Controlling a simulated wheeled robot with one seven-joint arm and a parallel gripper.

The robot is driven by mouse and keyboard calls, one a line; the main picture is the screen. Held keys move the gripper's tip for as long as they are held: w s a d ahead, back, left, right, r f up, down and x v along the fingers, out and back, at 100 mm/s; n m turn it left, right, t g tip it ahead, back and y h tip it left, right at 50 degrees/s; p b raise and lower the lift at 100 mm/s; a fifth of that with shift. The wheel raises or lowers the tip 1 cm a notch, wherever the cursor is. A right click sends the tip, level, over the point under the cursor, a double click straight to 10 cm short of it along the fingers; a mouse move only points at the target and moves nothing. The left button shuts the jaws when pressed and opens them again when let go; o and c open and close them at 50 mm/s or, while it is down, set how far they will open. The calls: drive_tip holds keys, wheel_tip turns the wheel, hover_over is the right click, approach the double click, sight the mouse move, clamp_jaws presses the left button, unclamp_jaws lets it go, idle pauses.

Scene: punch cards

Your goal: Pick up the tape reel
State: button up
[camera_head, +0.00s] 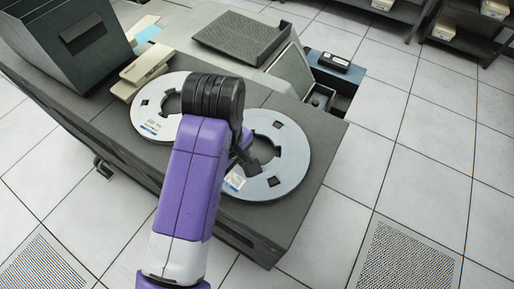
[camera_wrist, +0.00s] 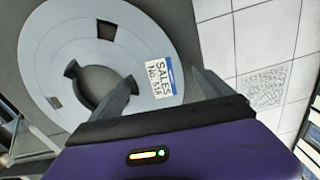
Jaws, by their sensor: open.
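Two flat grey tape reels lie on the dark desk top in the head view, a right reel (camera_head: 290,150) and a left reel (camera_head: 143,112) partly hidden by my arm. My gripper (camera_head: 248,163) is over the left part of the right reel, mostly hidden behind my wrist. In the wrist view, a reel (camera_wrist: 48,62) with a "SALES" label (camera_wrist: 161,78) fills the left side. My open gripper (camera_wrist: 163,88) shows two separated fingers, one near the reel's centre hole and one past its outer rim. The label and rim are between them. Whether the fingers touch the reel cannot be told.
The desk (camera_head: 318,178) also carries a dark box-like machine (camera_head: 68,45) at the left, a beige device (camera_head: 147,67), and a grey slatted unit (camera_head: 242,36) at the back. Shelves (camera_head: 462,30) stand at the far right. The tiled floor at the right is clear.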

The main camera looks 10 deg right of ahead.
drive_tip(key=shift+f, duration=0.4)
drive_tip(key=shift+c, duration=0.3)
drive_tip(key=shift+r, duration=0.1)
clamp_jaws()
drive_tip(key=shift+r, duration=0.15)
wheel_tip(320, 180, up, 25)
drive_tip(key=p, duration=0.6)
drive_tip(key=shift+f, duration=0.2)
idle(0.5)
